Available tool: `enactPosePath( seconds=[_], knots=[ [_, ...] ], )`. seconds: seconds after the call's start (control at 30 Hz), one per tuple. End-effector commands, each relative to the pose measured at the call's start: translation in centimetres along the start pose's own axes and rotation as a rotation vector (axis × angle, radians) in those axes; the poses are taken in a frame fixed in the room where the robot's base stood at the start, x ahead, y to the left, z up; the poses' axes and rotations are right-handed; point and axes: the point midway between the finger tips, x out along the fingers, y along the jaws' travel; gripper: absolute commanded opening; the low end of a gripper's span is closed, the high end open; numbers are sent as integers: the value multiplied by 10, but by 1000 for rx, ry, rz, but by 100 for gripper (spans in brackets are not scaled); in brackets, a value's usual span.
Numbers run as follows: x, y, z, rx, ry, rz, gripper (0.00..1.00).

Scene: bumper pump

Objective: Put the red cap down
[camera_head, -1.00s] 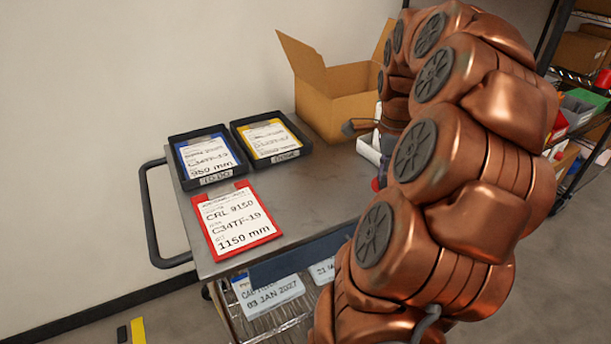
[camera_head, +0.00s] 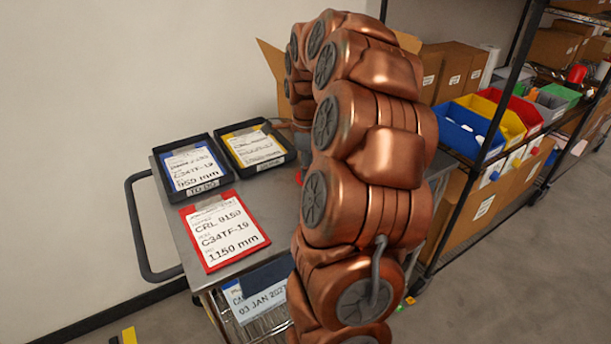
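My copper-coloured arm fills the middle of the head view and arches over the steel cart (camera_head: 250,190). My gripper is hidden behind the arm, so its fingers and anything in them do not show. A small patch of red (camera_head: 299,177) peeks out at the arm's left edge above the cart top. It is too small to tell whether it is the red cap. No whole red cap shows on the cart.
A red clipboard (camera_head: 224,231) lies at the cart's front left. Behind it are black trays with a blue clipboard (camera_head: 193,170) and a yellow clipboard (camera_head: 255,146). An open cardboard box (camera_head: 270,68) stands behind the arm. Coloured bins (camera_head: 466,129) fill a shelf at right.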

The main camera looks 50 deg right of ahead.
Motion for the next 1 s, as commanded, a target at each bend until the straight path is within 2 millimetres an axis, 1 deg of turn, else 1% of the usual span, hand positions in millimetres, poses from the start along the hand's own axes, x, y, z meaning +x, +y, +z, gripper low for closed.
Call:
enactPosePath(
  seconds=[0.17, 0.43, 0.83, 0.87, 1.0],
  knots=[
    [4, -2, 4, 1, 0, 0, 8],
    [33, -1, 3, 0, -1, 1, 8],
    [39, -2, 3, 1, -1, -2, 8],
    [39, -2, 3, 1, -1, -2, 23],
    [38, -2, 3, 1, -1, -2, 37]
  ],
)
